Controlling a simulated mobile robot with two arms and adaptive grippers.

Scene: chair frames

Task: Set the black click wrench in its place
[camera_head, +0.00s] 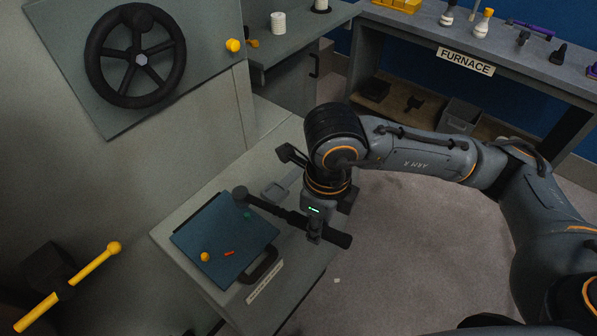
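The black click wrench (278,210) has a round head at its left end and a thicker grip at its right end. My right gripper (315,232) points down over its middle and appears shut on it, though the fingers are partly hidden. The wrench's head end is above the blue panel (205,240) on the bench; its grip end extends past the bench's right edge. I cannot tell its exact height. A small grey square tray (274,191) lies behind the wrench, partly hidden by my arm. My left gripper is not in view.
The blue panel bears an orange knob (205,257), a red piece (229,253) and a green piece. A black handle (263,267) and white label (264,283) are at its front. A handwheel (135,57) and yellow lever (95,265) stand left. A furnace bench (420,30) stands behind.

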